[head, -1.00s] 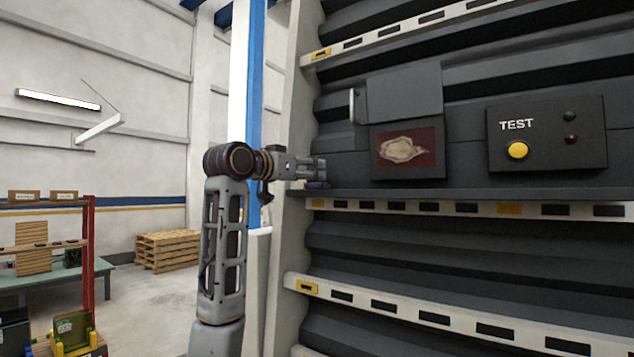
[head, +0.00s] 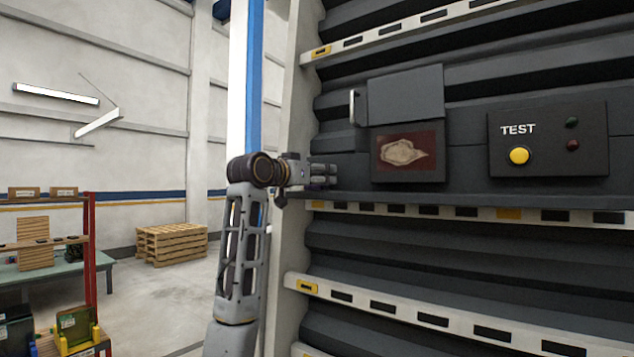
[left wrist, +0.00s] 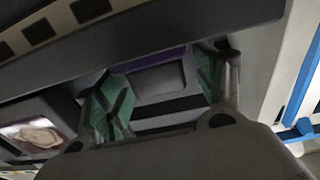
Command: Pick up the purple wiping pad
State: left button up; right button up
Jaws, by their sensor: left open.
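The purple wiping pad shows in the left wrist view as a purple strip (left wrist: 163,58) along the edge of a dark grey block, between my finger pads. In the head view it is mostly hidden behind my gripper at the left end of the shelf ledge. My left gripper (head: 330,174) reaches in from the left above that ledge. In the left wrist view its two green-padded fingers (left wrist: 160,88) are apart, one on each side of the pad. I cannot tell whether either finger touches it. My right gripper is not in view.
Right of my gripper, a dark panel carries a stained dark-red window (head: 408,150) under a raised grey cover (head: 405,92). Farther right is a TEST box (head: 547,140) with a yellow button. The slotted shelf edge (head: 470,211) runs below. Wooden pallets (head: 171,243) stand far left.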

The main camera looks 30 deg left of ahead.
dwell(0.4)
pick_arm(q)
jog(key=c, duration=1.1)
jog(key=shift+r, duration=0.1)
jog(key=shift+r+b, duration=0.5)
jog(key=shift+r, duration=8.35)
